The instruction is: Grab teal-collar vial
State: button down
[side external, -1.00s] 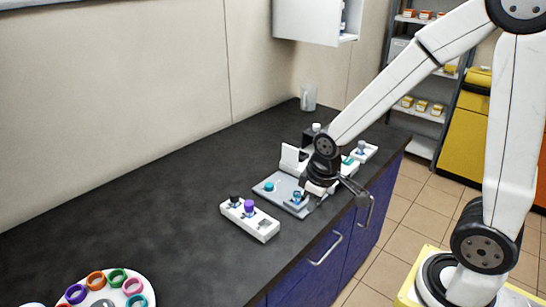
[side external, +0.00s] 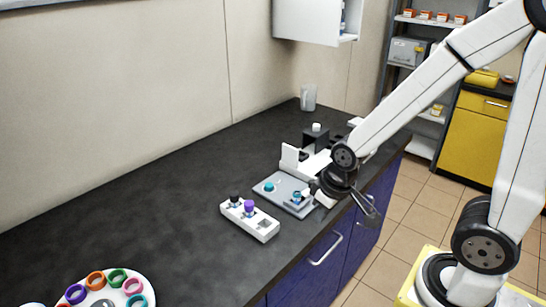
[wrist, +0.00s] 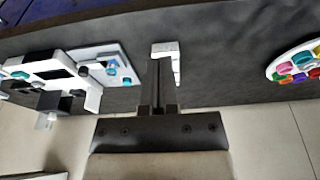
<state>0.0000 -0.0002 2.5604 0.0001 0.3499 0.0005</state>
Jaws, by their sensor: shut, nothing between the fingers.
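A grey plate (side external: 268,195) on the counter carries a teal round piece (side external: 269,187) and, near its front edge, a small blue-teal piece (side external: 297,196). In the wrist view, the plate's teal piece (wrist: 127,81) and blue-teal piece (wrist: 113,67) lie left of my gripper. Another teal piece (wrist: 20,75) sits on white equipment at the far left. I cannot tell which of these is the teal-collar vial. My gripper (wrist: 167,74) is shut and empty. In the side view its wrist is just right of the plate, and its fingers are hard to make out.
A white rack (side external: 262,230) holds a black-topped vial (side external: 234,199) and a purple-topped vial (side external: 249,206). White equipment (side external: 291,157) stands behind the plate. A round white tray (side external: 140,275) with coloured rings is at the front left. The counter's left middle is clear.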

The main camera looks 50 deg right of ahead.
jog(key=shift+c, duration=2)
grip_release()
jog(key=shift+d, duration=0.1)
jog(key=m+t+y, duration=0.4)
jog(key=m+y, duration=0.8)
jog(key=m, duration=1.2)
send_near(297, 198)
jog(key=w+a, duration=0.2)
jog(key=shift+w+a+r, duration=0.15)
jog(key=shift+w+a, duration=0.15)
jog(key=shift+w, duration=0.05)
